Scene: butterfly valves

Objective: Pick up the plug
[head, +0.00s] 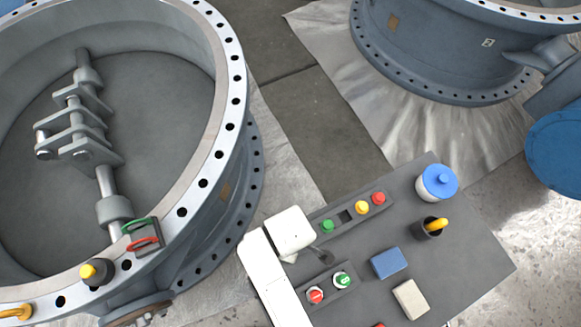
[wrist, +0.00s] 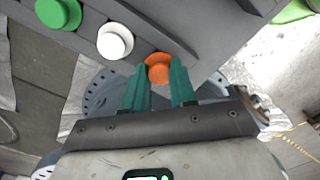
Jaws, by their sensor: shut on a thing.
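The plug looks to be the orange round-headed piece (wrist: 158,72) between my fingertips in the wrist view. My gripper (wrist: 160,84) has two teal fingers, one on each side of it, and is shut on it. The lower part of the piece is hidden by the fingers, and I cannot tell whether it is clear of the surface behind. In the head view my white wrist is over the left part of the grey table (head: 462,262). The fingertips and the held piece cannot be made out there.
The table carries button strips (head: 346,214), a blue block (head: 388,262), a pale block (head: 411,298), a blue-lidded jar (head: 437,183) and a yellow-handled piece in a dark cup (head: 432,228). A large valve (head: 240,120) stands close on the left, another (head: 440,60) behind.

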